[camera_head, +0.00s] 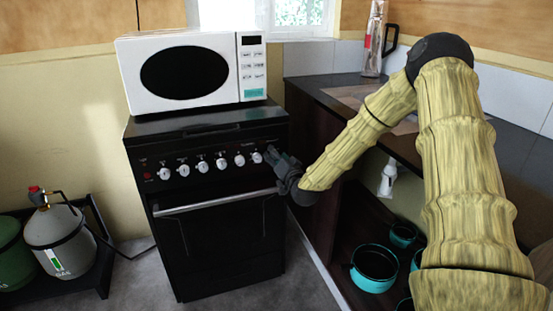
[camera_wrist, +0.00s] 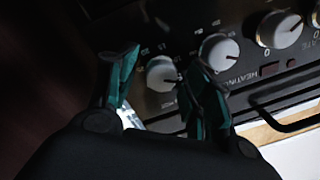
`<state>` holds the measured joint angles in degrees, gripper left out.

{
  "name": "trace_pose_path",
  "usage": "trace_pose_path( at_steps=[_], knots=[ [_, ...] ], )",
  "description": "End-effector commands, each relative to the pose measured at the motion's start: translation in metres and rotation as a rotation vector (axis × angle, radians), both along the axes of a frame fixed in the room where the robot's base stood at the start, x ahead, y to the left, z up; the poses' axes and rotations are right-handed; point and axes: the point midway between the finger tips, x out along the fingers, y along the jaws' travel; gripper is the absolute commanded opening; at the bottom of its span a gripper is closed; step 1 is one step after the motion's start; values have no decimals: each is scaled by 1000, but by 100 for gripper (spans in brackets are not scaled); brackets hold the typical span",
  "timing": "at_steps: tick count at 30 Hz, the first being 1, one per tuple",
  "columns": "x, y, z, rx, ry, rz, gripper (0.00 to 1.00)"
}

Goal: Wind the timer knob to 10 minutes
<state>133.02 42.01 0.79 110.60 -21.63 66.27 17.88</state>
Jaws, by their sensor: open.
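A row of white control knobs (camera_head: 221,164) runs along the front panel of the black stove (camera_head: 210,235). I cannot read in the head view which is the timer. My gripper (camera_head: 270,154) is at the right end of this row, close to the panel. In the wrist view its two teal fingers (camera_wrist: 160,60) are open, with a white end knob (camera_wrist: 162,74) showing between them. I cannot tell whether they touch it. A second knob (camera_wrist: 220,51) sits just beside the right finger, near a label reading "HEATING". The markings around the end knob are too small to read.
A white microwave (camera_head: 190,70) stands on the stove. The oven door handle (camera_head: 218,201) runs below the knobs. A dark counter (camera_head: 310,84) with teal pots (camera_head: 374,268) beneath is at the right. Gas cylinders (camera_head: 58,240) stand at the left. Floor is free before the stove.

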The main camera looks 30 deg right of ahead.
Motion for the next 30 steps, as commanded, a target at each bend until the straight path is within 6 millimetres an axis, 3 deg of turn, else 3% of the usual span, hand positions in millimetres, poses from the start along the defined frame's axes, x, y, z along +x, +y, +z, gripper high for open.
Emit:
trace_pose_path(
  at_steps=[6,14,30],
  knots=[
    [0,0,0,0,0,0,49],
    [0,0,0,0,-1,-1,4],
    [-1,-1,0,-13,3,-2,4]
  ],
)
